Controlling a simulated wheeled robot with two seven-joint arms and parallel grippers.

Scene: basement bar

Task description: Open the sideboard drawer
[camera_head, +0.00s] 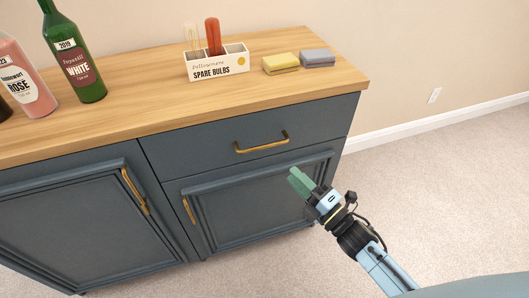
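The sideboard (228,205) is dark blue-grey with a wooden top and stands against the wall. Its drawer (190,150) sits at the upper right, flush with the front. The drawer has a brass bar handle (262,145). My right gripper (300,182) has green fingers and is in front of the right cabinet door, below and right of the drawer handle and apart from it. The fingers overlap in this view, so their gap does not show. My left gripper is not in view.
On the top stand a green wine bottle (78,62), a rosé bottle (25,85), a spare bulbs box (217,64), a yellow sponge (281,63) and a grey one (318,57). Two door handles (134,190) (189,210) protrude below. Carpet (450,180) is clear at right.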

